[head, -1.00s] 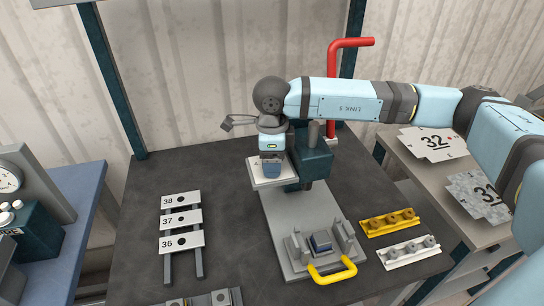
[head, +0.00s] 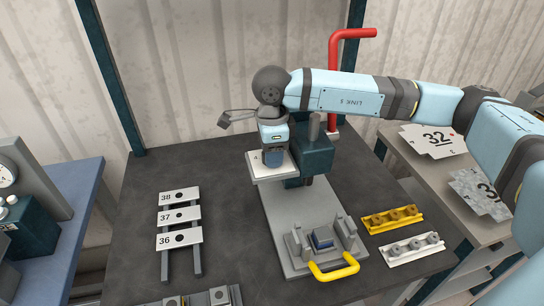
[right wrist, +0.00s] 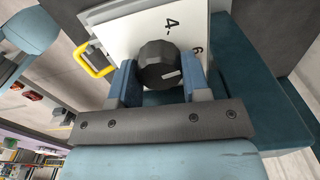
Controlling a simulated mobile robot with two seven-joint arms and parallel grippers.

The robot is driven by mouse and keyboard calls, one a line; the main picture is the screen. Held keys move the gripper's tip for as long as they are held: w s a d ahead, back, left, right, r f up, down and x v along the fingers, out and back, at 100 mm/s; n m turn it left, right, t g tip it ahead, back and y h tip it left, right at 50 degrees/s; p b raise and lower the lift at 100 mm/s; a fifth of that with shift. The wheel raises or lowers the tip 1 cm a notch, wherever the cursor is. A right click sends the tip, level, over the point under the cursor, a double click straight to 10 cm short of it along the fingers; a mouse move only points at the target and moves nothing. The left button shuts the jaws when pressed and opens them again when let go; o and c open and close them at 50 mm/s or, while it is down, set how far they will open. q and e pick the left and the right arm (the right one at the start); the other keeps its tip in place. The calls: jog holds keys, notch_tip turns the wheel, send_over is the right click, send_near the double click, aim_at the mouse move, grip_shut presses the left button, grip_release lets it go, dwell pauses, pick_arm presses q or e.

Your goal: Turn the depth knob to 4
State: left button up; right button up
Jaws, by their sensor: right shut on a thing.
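The depth knob (right wrist: 158,64) is a dark, ribbed round knob with a light pointer mark, on a white dial plate (right wrist: 115,32). In the right wrist view, the printed 4 is above the knob and another numeral, partly hidden, is at its upper right. The pointer mark lies toward the right side of the picture, away from the 4. My right gripper (right wrist: 160,82) is shut on the knob, one blue finger on each side. In the head view the right gripper (head: 273,157) is over the white plate (head: 262,176) and hides the knob. My left gripper is not in view.
The teal bender (head: 316,158) stands beside the gripper, with a red lever (head: 334,85) behind. A fixture with a yellow handle (head: 333,272) is in front. Yellow (head: 392,220) and white (head: 413,249) racks are right; numbered plates (head: 179,216) are left.

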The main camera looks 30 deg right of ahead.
jog(key=n+b, duration=0.3)
jog(key=shift+f+n+b, duration=0.25)
jog(key=shift+n+b, duration=0.15)
jog(key=n+b, duration=0.2)
jog(key=shift+w+n, duration=0.1)
jog(key=shift+n, duration=0.2)
jog(key=shift+r+n+b, duration=0.15)
jog(key=shift+n+b, duration=1.2)
jog(key=shift+n, duration=0.15)
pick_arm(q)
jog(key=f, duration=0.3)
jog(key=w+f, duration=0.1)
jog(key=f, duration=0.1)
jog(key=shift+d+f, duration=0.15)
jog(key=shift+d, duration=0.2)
pick_arm(e)
jog(key=shift+r, duration=0.1)
jog(key=shift+n, duration=0.3)
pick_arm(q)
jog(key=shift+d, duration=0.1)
pick_arm(e)
jog(key=o, duration=0.9)
jog(key=shift+o, duration=0.2)
